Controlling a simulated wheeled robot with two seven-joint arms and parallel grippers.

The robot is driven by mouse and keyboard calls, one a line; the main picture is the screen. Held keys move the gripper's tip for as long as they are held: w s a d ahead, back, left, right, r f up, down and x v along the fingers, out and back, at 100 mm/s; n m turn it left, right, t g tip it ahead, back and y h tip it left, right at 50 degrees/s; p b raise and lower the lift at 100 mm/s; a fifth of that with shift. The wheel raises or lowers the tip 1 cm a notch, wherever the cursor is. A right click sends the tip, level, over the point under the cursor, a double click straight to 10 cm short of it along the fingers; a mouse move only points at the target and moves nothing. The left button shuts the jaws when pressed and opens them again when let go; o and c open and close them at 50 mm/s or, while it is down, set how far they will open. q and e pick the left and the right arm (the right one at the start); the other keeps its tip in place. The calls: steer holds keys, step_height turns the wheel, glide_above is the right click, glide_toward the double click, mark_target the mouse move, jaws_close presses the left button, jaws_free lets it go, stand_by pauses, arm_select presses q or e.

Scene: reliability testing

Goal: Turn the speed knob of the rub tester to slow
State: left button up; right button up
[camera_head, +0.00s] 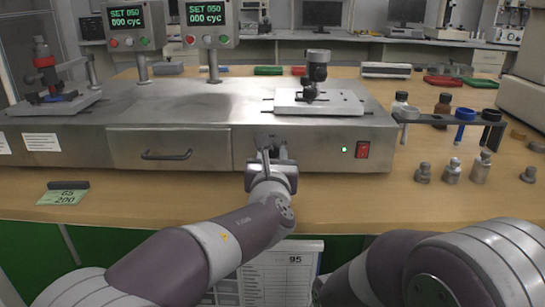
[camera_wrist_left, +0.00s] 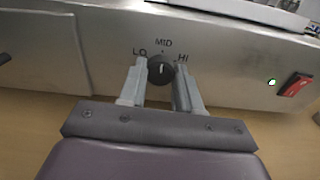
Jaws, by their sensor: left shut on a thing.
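The rub tester (camera_head: 215,105) is a long metal machine on the bench. Its black speed knob (camera_wrist_left: 160,68) is on the front face, with LO at its left, MID above and HI at its right in the left wrist view. A pale mark on the knob seems to point up, near MID. My left gripper (camera_head: 271,146) is shut on the knob, with one finger on each side, and it also shows in the left wrist view (camera_wrist_left: 160,80). In the head view the gripper hides the knob. My right arm shows at lower right, but its gripper is out of view.
A red switch (camera_head: 362,150) with a green light is right of the knob, and a drawer (camera_head: 168,149) is left. Metal weights (camera_head: 452,171) and bottles stand at the right. A green card (camera_head: 63,194) lies at the front left.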

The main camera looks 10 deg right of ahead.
arm_select(q)
steer(key=shift+f+n+b, duration=0.2)
steer(key=shift+n+b, duration=0.3)
steer(key=shift+b, duration=0.15)
steer(key=n+b, duration=0.5)
steer(key=b, duration=0.1)
steer(key=shift+f+n+b, duration=0.1)
steer(key=shift+n+b, duration=0.25)
steer(key=shift+n, duration=0.05)
steer(key=n+b, duration=0.2)
steer(key=n, duration=0.1)
steer(key=shift+r+n+b, duration=0.2)
steer(key=shift+n+b, duration=0.55)
steer(key=shift+n, duration=0.15)
steer(key=o, duration=1)
steer(key=shift+r, duration=0.1)
steer(key=shift+o, duration=0.2)
